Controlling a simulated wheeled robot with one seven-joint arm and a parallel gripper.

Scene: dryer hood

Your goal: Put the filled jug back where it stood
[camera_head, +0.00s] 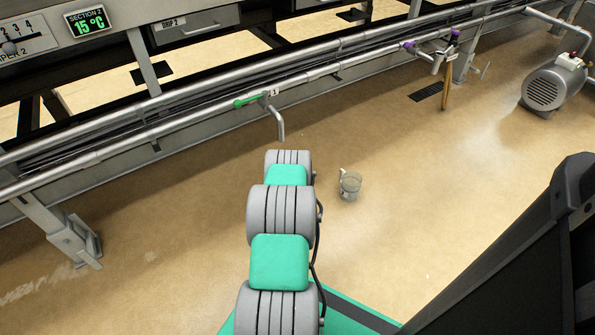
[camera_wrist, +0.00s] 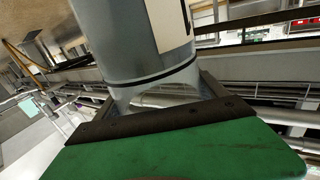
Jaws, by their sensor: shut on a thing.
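In the wrist view a grey, partly see-through cylinder, the jug (camera_wrist: 155,45), stands between the fingers of my gripper (camera_wrist: 160,92). It has a pale label with a dark mark and a dark ring around it. My gripper is shut on it. In the head view a small clear vessel with a pale handle (camera_head: 351,184) shows just right of my arm, against the tan floor. I cannot tell whether it is the held jug or a separate one on the floor. My gripper is hidden by my arm there. The jug's contents are not clear.
A green-handled valve (camera_head: 250,100) with a bent spout (camera_head: 280,125) is on the pipes beyond my arm. Rails run across the back. A grey motor (camera_head: 547,88) stands at the far right, and a steel leg (camera_head: 75,238) at left. Open tan floor (camera_head: 430,190) lies between.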

